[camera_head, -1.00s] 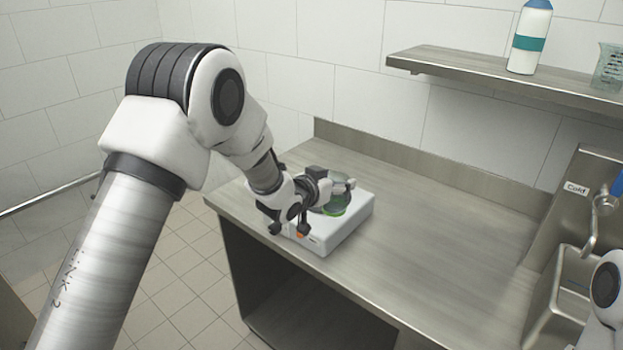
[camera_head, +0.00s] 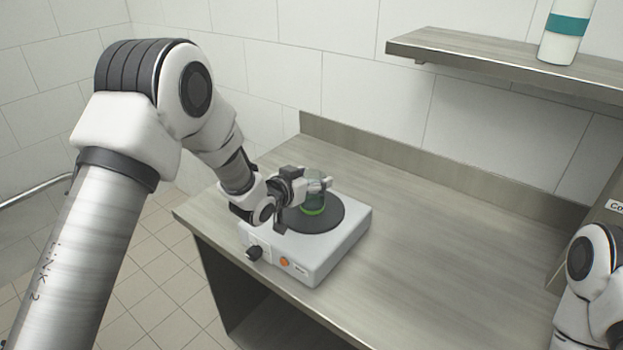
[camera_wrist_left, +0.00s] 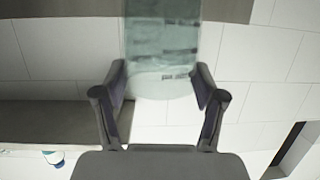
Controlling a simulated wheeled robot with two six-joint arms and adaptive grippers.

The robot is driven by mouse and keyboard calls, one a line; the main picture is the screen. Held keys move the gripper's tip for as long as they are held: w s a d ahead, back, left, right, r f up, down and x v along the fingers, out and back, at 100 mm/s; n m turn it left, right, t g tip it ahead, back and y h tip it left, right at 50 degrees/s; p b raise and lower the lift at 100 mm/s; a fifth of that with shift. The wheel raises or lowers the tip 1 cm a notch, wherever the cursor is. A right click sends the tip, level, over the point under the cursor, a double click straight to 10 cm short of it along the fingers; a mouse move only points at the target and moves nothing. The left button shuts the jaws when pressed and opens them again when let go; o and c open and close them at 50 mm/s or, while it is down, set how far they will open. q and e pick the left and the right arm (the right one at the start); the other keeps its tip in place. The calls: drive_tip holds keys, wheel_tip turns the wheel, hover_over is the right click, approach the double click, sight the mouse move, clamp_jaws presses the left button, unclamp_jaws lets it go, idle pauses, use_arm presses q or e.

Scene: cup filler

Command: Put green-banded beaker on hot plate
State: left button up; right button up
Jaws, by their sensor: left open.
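The green-banded beaker (camera_head: 312,204) is clear glass with a bright green band low down. It stands upright on the dark round top of the white hot plate (camera_head: 335,252). My left gripper (camera_head: 318,184) is at the beaker's upper part, its fingers partly covering the glass. In the left wrist view the beaker (camera_wrist_left: 162,45) shows between the tips of the open fingers (camera_wrist_left: 160,85), with narrow gaps at its sides. The green band is not visible there. My right arm shows at the right edge, but its gripper is out of view.
The hot plate stands near the left end of the steel counter (camera_head: 440,255). The counter to its right is clear. A wall shelf (camera_head: 480,52) above holds a white bottle with a teal band (camera_head: 567,28). A raised back edge runs along the wall.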

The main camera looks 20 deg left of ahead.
use_arm(q)
drive_tip(key=shift+o, duration=1)
drive_tip(key=shift+a, duration=0.1)
drive_tip(key=shift+s+r, duration=0.2)
drive_tip(key=b+v, duration=0.2)
drive_tip(key=v, duration=0.9)
drive_tip(key=shift+s+b, duration=0.3)
drive_tip(key=shift+s, duration=0.1)
drive_tip(key=shift+a, duration=0.1)
drive_tip(key=shift+c, duration=0.3)
